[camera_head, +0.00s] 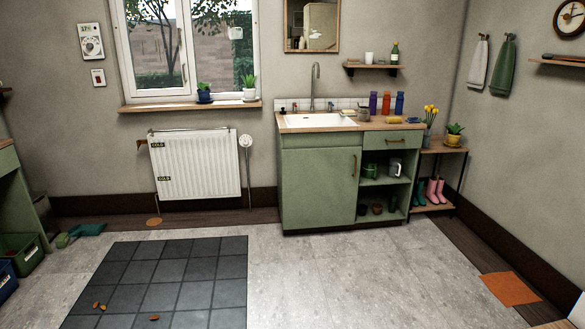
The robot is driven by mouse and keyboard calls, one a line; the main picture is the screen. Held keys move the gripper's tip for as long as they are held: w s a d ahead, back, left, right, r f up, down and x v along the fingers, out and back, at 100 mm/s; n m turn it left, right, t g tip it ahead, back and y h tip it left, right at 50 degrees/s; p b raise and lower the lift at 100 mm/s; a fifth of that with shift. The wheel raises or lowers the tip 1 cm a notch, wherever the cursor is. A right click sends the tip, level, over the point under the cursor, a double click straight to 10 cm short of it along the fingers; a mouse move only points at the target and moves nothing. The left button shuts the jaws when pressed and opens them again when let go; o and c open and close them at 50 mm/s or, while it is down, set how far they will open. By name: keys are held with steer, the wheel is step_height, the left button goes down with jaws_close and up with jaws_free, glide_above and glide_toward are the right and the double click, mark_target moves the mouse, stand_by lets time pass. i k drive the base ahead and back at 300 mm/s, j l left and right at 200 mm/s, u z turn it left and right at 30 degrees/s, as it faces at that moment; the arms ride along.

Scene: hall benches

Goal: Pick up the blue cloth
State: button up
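No plainly blue cloth stands out in the head view. A dark teal, cloth-like piece (87,229) lies flat on the floor at the left, near the wall. It is small here, and I cannot tell whether it is the blue cloth. A grey towel (478,65) and a green towel (503,66) hang from hooks on the right wall. My gripper is not in view, so whether it holds anything does not show.
A green sink cabinet (318,190) stands at the back, with several bottles on its top. A white radiator (195,163) is left of it. A dark tiled mat (170,275) bears small orange-brown bits. A green crate (28,256) sits at far left. The central grey floor is open.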

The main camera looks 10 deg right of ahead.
mark_target(411, 119)
steer(key=i, duration=1.25)
steer(key=i+z, duration=0.15)
steer(key=i, duration=0.45)
steer(key=i+j+z, duration=0.15)
steer(key=i, duration=0.45)
steer(key=i+z, duration=0.4)
steer(key=i+j+z, duration=0.1)
steer(key=i+z, duration=0.25)
steer(key=i+j+z, duration=0.25)
steer(key=i+z, duration=0.15)
steer(key=i+u, duration=0.15)
steer(key=u, duration=1.05)
steer(key=z, duration=1.25)
